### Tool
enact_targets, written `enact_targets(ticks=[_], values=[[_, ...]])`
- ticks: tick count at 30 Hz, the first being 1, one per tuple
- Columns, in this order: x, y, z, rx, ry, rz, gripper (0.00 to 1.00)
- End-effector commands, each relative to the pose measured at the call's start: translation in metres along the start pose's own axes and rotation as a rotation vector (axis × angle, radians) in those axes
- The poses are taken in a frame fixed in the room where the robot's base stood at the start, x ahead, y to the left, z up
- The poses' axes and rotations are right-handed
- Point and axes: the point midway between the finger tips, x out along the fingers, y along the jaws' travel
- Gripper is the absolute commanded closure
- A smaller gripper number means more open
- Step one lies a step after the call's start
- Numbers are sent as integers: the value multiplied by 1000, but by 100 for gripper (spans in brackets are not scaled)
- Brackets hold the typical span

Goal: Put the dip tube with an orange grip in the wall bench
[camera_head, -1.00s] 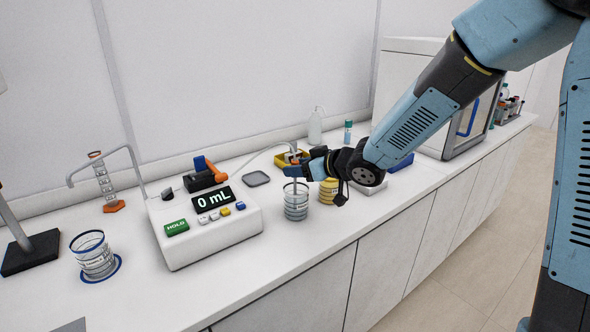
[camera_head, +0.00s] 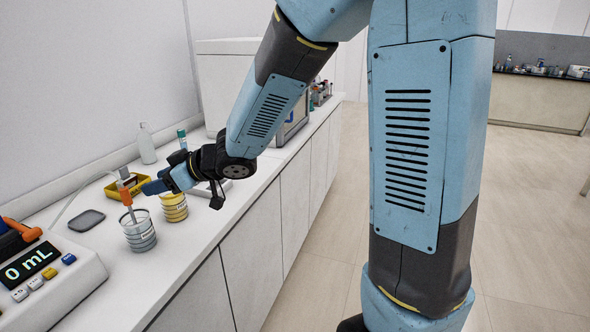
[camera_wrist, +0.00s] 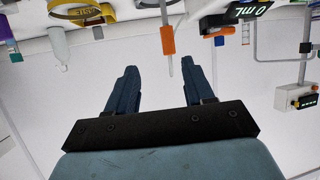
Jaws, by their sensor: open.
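The dip tube's orange grip (camera_head: 126,196) stands upright above a grey banded cup (camera_head: 139,234), with its lower tube inside the cup. A pale hose leads up and left from it. In the wrist view the orange grip (camera_wrist: 168,40) appears upside down, ahead of the fingers. My gripper (camera_head: 155,187) is open and empty, just right of the grip. Both blue fingers of my gripper (camera_wrist: 158,74) show apart, with nothing between them. The cup stands on the white bench (camera_head: 185,258) along the left wall.
A yellow banded cup (camera_head: 173,207) is close below my gripper. A yellow tray (camera_head: 125,188) lies behind the grip. The 0 mL meter (camera_head: 50,280), a grey pad (camera_head: 87,220) and a white bottle (camera_head: 146,145) are nearby. Floor is clear right; another bench (camera_head: 540,101) stands far back.

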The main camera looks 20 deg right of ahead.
Motion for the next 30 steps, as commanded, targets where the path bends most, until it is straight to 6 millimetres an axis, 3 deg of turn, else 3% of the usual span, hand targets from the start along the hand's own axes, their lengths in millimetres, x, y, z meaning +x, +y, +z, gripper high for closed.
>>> enact_targets(ticks=[5, 9, 15, 20, 24, 30], values=[[-43, 44, -7, -14, -72, 248, 48], [-102, 80, -7, 17, -166, 493, 48], [-196, 97, 6, 139, -309, 760, 48], [-267, 82, 24, 295, -417, 889, 48], [-316, 49, 43, 456, -502, 921, 48], [-357, -7, 64, 650, -583, 861, 48]])
